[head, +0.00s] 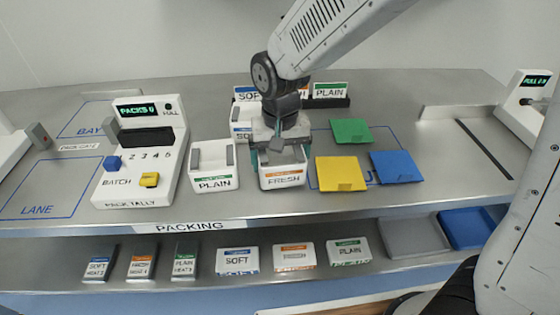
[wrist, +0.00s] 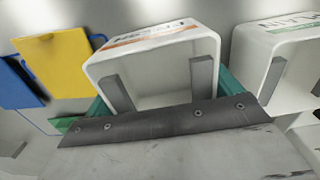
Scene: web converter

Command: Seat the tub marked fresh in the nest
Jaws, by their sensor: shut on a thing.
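The white tub marked FRESH (head: 283,181), with an orange stripe on its label, is at the middle of the counter. My gripper (head: 281,154) is above it, pointing down, with its teal fingers shut on the tub. In the wrist view the tub (wrist: 150,52) sits between the fingers, its open hollow facing the camera, with two grey strips inside. It looks upright; I cannot tell whether it touches the counter. The tub marked PLAIN (head: 214,182) stands close to its left, and the tub marked SOFT (head: 239,134) behind. No part is clearly identifiable as the nest.
Green (head: 350,131), yellow (head: 341,174) and blue (head: 396,167) lids lie to the right. The pack tally machine (head: 141,150) stands left. A card rack (head: 330,102) is behind my gripper. The lower shelf (head: 180,275) holds several labelled packs. Outlined areas at far left are bare.

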